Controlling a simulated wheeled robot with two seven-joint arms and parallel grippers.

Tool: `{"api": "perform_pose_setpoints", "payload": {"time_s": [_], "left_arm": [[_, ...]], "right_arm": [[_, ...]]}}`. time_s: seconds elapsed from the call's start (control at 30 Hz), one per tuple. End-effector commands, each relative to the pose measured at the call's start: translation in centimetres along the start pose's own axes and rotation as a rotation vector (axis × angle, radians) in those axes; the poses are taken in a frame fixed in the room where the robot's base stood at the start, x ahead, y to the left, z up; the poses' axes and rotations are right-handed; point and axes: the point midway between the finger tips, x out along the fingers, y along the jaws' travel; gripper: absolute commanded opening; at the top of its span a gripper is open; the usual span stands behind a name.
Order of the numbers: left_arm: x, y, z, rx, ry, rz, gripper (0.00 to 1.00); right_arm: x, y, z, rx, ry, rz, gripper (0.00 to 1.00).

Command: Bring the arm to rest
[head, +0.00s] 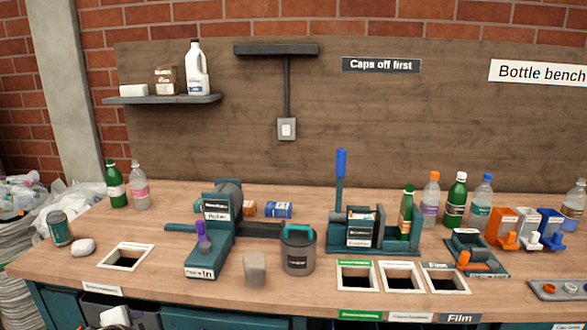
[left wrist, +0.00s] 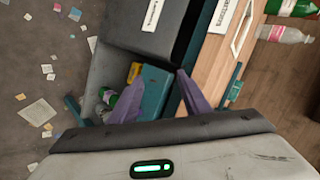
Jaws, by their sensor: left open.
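My left gripper (left wrist: 160,80) shows only in the left wrist view. Its two purple fingers are spread apart with nothing between them. Beyond them is an open grey bin (left wrist: 103,72) below the bench edge, holding a teal item (left wrist: 152,88), a yellow item (left wrist: 134,72) and a green bottle (left wrist: 107,96). I cannot tell how far the fingers are from these. Neither gripper shows in the head view, and my right gripper is in no view.
The wooden bench (head: 150,222) carries a teal press (head: 215,225), a grey bucket (head: 298,252), a second teal fixture (head: 360,228) and several bottles. Square openings (head: 126,257) sit along its front. Litter (left wrist: 40,112) lies on the floor beside the bin.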

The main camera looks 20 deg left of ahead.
Motion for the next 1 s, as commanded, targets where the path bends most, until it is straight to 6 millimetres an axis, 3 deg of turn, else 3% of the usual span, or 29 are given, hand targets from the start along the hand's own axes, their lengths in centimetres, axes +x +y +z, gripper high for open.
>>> {"api": "perform_pose_setpoints", "payload": {"time_s": [0.03,0.1,0.3,0.53,0.83,1.0], "left_arm": [[-1.1,4.1,0.1,0.029,0.044,0.054,0.43],[-2.7,8.2,-0.2,0.048,0.103,0.11,0.43],[-7.3,16.7,-0.5,0.063,0.22,0.25,0.43],[-12.9,23.6,-0.6,0.048,0.317,0.392,0.43],[-15.4,30.0,-4.0,-0.245,0.316,0.457,0.43],[-17.8,34.1,-7.6,-0.459,0.313,0.509,0.43]], "right_arm": [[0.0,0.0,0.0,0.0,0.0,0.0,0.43],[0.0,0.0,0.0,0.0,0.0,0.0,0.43],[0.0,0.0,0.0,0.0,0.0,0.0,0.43],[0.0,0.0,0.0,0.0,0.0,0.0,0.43],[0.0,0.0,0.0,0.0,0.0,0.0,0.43],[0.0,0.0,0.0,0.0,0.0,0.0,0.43]]}}
